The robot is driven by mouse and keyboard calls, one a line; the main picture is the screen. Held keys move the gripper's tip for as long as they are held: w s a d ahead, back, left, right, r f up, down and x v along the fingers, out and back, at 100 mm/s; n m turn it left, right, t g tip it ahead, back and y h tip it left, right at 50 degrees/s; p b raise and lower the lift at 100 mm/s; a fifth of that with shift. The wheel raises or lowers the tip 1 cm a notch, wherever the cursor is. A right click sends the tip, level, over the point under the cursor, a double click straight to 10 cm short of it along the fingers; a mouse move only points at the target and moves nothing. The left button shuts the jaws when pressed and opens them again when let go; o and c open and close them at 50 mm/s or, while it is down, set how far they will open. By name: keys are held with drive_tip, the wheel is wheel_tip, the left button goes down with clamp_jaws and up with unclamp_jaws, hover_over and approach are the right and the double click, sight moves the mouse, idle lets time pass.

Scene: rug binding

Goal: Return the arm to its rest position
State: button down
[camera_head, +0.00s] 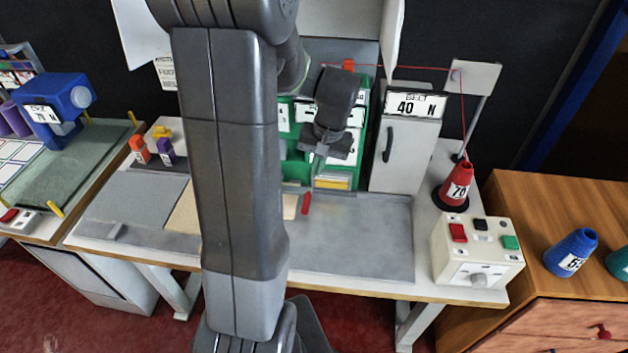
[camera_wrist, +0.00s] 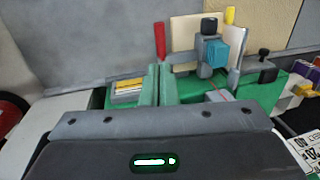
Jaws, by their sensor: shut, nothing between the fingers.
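My arm stands upright across the left-middle of the head view and bends over at the top. My gripper (camera_head: 318,166) hangs in front of the green machine (camera_head: 292,170), above the table, shut and empty. In the wrist view the two fingers (camera_wrist: 159,75) stand close together with nothing held between them. Green machine parts show around and beyond them. From these views I cannot tell whether the fingers touch the machine. Part of the table and machine is hidden behind my arm.
A grey cabinet marked 40 N (camera_head: 405,150) stands right of the machine. A red thread (camera_head: 415,67) runs to a stand above a red cone (camera_head: 456,184). A button box (camera_head: 477,255) sits at the table's right end. The grey tabletop (camera_head: 365,240) in front is mostly clear.

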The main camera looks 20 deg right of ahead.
sight(306, 204)
drive_tip(key=shift+d+r, duration=0.15)
drive_tip(key=shift+r, duration=0.8)
drive_tip(key=f, duration=0.4)
drive_tip(key=a+f, duration=0.1)
drive_tip(key=f, duration=0.3)
drive_tip(key=w+a+f+b, duration=0.1)
drive_tip(key=f, duration=0.3)
drive_tip(key=shift+f, duration=0.35)
drive_tip(key=shift+w+a+f+b, duration=0.15)
drive_tip(key=shift+f+b, duration=0.2)
drive_tip(key=shift+f, duration=0.25)
